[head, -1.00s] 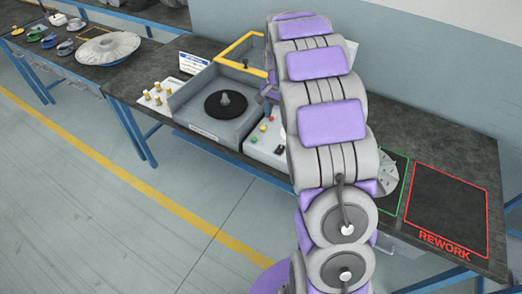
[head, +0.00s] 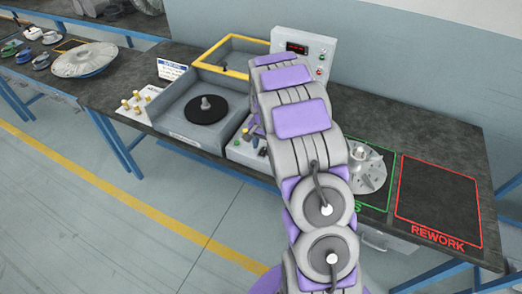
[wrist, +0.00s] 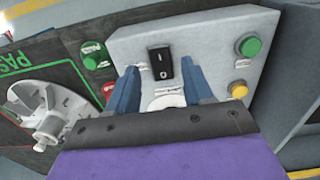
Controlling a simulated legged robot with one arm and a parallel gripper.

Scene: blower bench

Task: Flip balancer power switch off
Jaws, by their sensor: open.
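The power switch (wrist: 161,66) is a black rocker marked I and O on a light grey control box (wrist: 210,40) in the wrist view. I cannot tell which side is pressed in. My gripper (wrist: 161,78) is open, its two blue fingers on either side below the switch in the picture, with nothing between them. Whether a fingertip touches the box is not clear.
Green (wrist: 250,45) and yellow (wrist: 239,91) buttons sit right of the switch. A finned impeller (head: 365,172) lies right of my arm, beside the bare red REWORK square (head: 438,205). A grey display unit (head: 305,50) with red digits stands behind. Brass weights (head: 133,103) stand left.

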